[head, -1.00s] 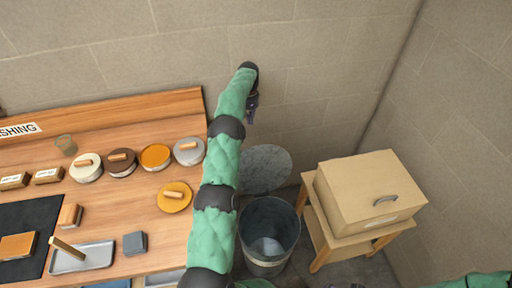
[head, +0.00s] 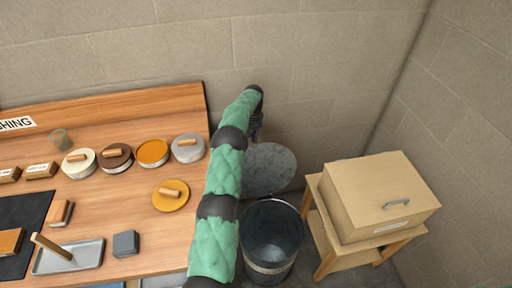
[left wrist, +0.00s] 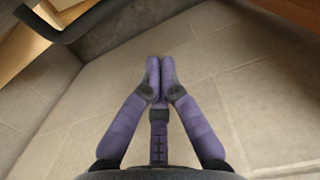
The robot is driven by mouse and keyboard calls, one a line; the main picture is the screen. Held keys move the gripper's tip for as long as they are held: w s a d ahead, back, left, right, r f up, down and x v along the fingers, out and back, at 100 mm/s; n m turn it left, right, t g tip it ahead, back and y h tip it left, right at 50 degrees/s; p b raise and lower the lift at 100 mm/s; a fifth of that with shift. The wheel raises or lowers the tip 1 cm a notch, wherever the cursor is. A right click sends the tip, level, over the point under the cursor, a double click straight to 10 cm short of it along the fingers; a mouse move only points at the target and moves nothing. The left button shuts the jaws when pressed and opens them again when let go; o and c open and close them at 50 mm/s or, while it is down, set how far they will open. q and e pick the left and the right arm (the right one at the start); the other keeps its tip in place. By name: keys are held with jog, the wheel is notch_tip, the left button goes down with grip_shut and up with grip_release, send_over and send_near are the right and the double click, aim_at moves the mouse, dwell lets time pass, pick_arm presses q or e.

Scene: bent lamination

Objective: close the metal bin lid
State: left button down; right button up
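The metal bin (head: 271,240) stands on the floor between the workbench and a small wooden stand. Its round grey lid (head: 268,168) is raised, tilted up behind the bin's mouth against the wall side. My left arm reaches over the bench's right end, and its gripper (head: 257,128) is just above the lid's upper left edge; I cannot tell whether it touches. In the left wrist view the two purple fingers (left wrist: 160,80) are together with nothing between them. The lid is not clearly visible in that view. My right gripper is not in view.
The wooden bench (head: 150,220) on the left holds several round tins, a yellow lid (head: 171,195), a grey tray (head: 68,257) and a grey block (head: 126,243). A cardboard-coloured box (head: 380,195) sits on the stand at right. The stone wall is close behind.

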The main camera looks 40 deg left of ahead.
pick_arm(q)
jog(key=shift+s+d+f+b, duration=0.1)
jog(key=shift+s+d+b, duration=0.25)
jog(key=shift+s+d, duration=0.35)
jog(key=shift+s+d+f+b, duration=0.1)
jog(key=shift+s+d+b, duration=0.3)
jog(key=shift+d, duration=0.4)
jog(key=shift+s, duration=0.1)
